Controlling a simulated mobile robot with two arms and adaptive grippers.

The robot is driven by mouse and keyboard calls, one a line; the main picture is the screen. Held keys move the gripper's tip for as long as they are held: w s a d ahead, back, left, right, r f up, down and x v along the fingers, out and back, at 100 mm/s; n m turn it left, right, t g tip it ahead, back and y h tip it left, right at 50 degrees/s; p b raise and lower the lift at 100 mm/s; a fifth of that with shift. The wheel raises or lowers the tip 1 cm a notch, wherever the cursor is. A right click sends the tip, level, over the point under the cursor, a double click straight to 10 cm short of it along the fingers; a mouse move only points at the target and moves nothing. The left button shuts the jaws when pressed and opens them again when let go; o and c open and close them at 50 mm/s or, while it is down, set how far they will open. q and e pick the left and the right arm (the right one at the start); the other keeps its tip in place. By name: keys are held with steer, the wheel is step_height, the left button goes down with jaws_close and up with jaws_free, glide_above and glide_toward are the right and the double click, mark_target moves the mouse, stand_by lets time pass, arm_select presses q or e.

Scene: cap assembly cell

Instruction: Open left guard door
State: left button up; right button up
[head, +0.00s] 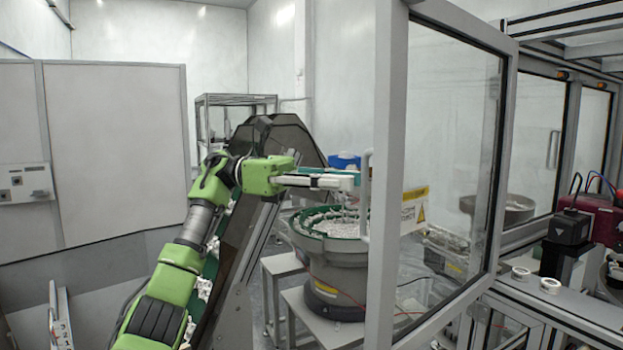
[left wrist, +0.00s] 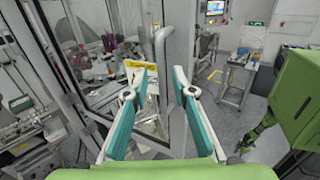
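The left guard door (head: 450,165), a clear panel in a grey metal frame, stands swung out at an angle from the cell front. Its upright grey handle (head: 364,195) is on the free-edge post. The handle also shows in the left wrist view (left wrist: 161,45), ahead of the fingertips. My left gripper (head: 347,181) is at the handle, on its left side in the head view. In the left wrist view its two teal-sided fingers (left wrist: 162,76) are apart with nothing clamped between them. Whether a finger touches the handle is unclear. A dark, small gripper-like part (left wrist: 252,138), probably my right gripper, shows in the left wrist view.
A round bowl feeder (head: 335,262) with a green rim stands behind the door's free edge. A dark inclined conveyor (head: 262,195) rises behind my left arm. The machine table (head: 560,305) is at the right. A workbench with a monitor (left wrist: 216,8) is farther off.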

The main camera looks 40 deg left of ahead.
arm_select(q)
steer(key=v, duration=0.8)
stand_by(0.4)
